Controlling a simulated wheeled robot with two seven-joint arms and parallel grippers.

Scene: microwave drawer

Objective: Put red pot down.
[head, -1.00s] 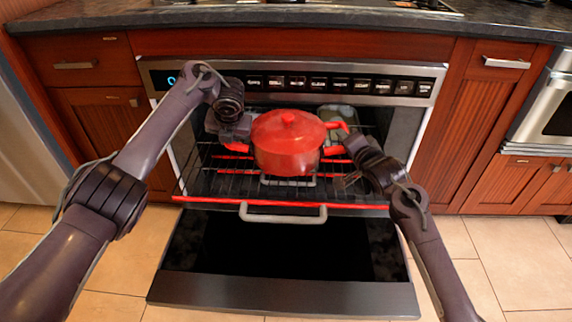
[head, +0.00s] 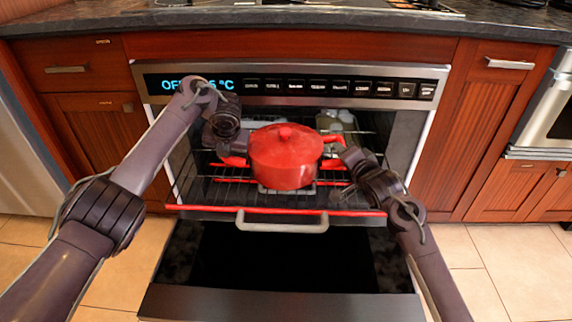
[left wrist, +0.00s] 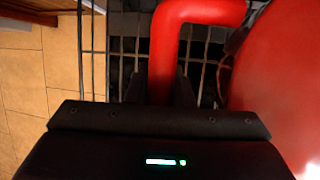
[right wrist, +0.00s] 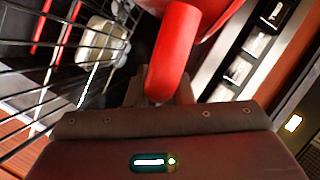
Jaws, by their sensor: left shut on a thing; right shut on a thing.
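The red pot (head: 286,158), with its lid on, is held level inside the open oven, over the pulled-out wire rack (head: 215,197). I cannot tell whether its base touches the rack. My left gripper (head: 232,150) is shut on the pot's left handle; that red handle (left wrist: 203,12) shows between the fingers in the left wrist view. My right gripper (head: 345,155) is shut on the right handle; the handle (right wrist: 172,52) shows in the right wrist view. The fingertips are partly hidden by the handles.
The oven door (head: 280,300) hangs open below the rack. A grey handle (head: 282,225) sits at the rack's front. A pale container (head: 336,120) stands behind the pot at right. The control panel (head: 300,86) spans the top of the opening.

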